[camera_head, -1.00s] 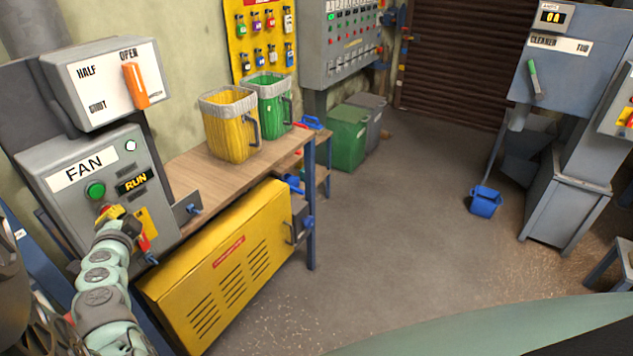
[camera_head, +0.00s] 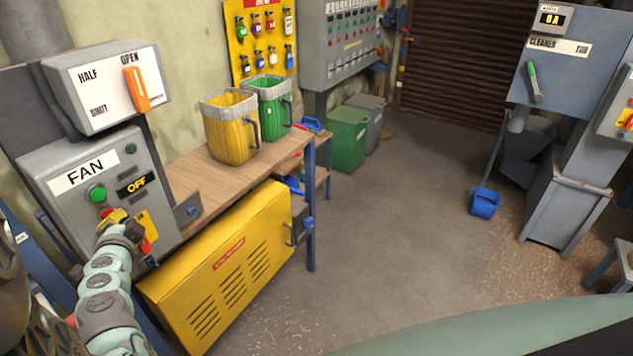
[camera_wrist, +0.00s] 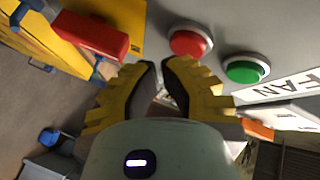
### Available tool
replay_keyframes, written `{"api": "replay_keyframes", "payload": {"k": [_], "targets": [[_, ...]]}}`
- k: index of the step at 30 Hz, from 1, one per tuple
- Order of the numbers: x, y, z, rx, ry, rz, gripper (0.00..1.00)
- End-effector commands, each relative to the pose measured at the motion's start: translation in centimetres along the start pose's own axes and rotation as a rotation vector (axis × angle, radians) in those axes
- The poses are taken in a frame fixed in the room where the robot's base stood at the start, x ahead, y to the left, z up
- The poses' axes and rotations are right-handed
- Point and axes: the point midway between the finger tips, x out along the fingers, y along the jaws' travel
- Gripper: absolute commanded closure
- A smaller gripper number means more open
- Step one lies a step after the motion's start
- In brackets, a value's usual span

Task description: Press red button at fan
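The grey fan box (camera_head: 62,155) stands at the left, with a FAN label, a green button (camera_head: 97,193) and a display (camera_head: 137,184) reading OFF. The small lamp on it is dark. The red button (camera_wrist: 190,42) shows in the wrist view beside the green button (camera_wrist: 245,69); in the head view my gripper mostly hides it. My gripper (camera_head: 118,216) is at the panel's lower part. In the wrist view its yellow fingers (camera_wrist: 160,68) are a little apart with nothing held, tips close to the red button; I cannot tell whether they touch it.
A red-handled switch (camera_wrist: 92,36) on a yellow plate is beside my fingers. Above the fan box is a white box with an orange lever (camera_head: 136,89). A wooden bench (camera_head: 190,178) with two bins and a yellow cabinet (camera_head: 225,265) stand right of it. The middle floor is clear.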

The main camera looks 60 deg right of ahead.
Motion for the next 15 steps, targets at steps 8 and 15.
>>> {"api": "replay_keyframes", "payload": {"k": [8, 15], "targets": [[-0.45, 0.39, -0.44, 0.001, 0.004, 0.004, 1.00], [-0.68, 0.50, -0.57, 0.000, 0.004, 0.005, 1.00]]}}
